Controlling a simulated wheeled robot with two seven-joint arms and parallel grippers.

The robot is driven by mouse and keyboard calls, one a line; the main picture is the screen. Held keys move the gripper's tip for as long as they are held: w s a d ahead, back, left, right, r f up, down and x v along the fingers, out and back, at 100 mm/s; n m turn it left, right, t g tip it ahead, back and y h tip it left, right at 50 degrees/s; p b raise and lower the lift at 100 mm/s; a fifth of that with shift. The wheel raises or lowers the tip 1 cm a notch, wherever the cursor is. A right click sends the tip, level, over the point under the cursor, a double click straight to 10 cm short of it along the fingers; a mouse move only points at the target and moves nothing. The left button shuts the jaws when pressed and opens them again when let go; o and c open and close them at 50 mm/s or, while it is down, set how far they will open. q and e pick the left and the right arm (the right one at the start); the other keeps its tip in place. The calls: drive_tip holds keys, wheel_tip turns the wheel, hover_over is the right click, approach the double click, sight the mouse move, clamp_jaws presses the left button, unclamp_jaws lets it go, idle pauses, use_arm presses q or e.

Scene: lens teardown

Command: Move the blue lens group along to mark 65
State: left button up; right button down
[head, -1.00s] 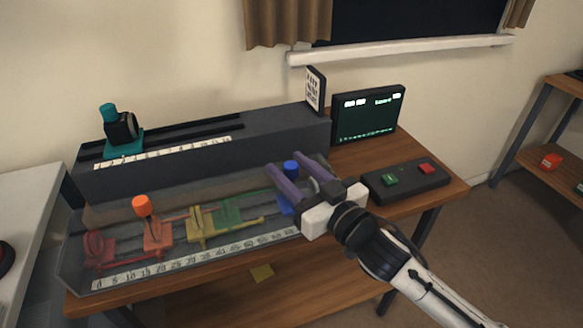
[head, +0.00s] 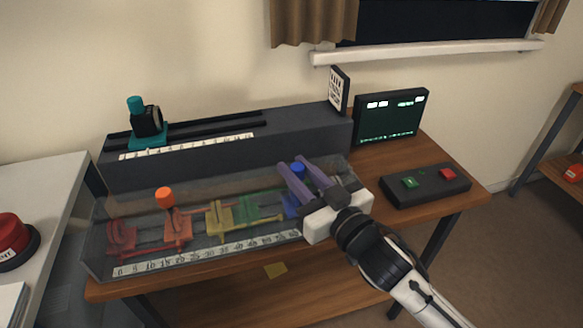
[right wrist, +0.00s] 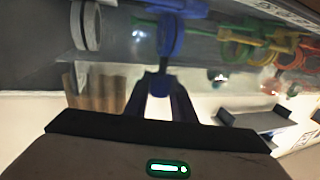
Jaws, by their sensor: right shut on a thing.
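The blue lens group (head: 290,208) is near the right end of the clear-walled rail unit, with a blue knob on top. It also shows in the right wrist view (right wrist: 171,38). My right gripper (head: 294,165) reaches in from the right and is shut on the blue lens group at its knob. Its purple fingers and pale body hide part of the group. The number scale (head: 205,255) runs along the unit's front edge, and my gripper covers its right end. I cannot read which mark the blue group stands at. My left gripper is not in view.
The green group (head: 247,207), yellow group (head: 219,219), orange group (head: 178,230) and red group (head: 121,238) stand left of the blue one. Behind is a dark raised block (head: 230,158) with a teal device (head: 147,138). A button box (head: 427,187) and screen (head: 391,117) are right.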

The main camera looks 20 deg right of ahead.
drive_tip(key=shift+d, duration=0.15)
drive_tip(key=c, duration=1.5)
unclamp_jaws()
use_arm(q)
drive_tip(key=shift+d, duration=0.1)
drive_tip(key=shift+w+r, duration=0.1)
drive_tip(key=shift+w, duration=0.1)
use_arm(e)
drive_tip(key=shift+s, duration=0.3)
use_arm(q)
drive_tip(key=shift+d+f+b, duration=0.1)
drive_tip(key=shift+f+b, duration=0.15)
drive_tip(key=shift+b, duration=0.2)
use_arm(e)
drive_tip(key=shift+v, duration=4.85)
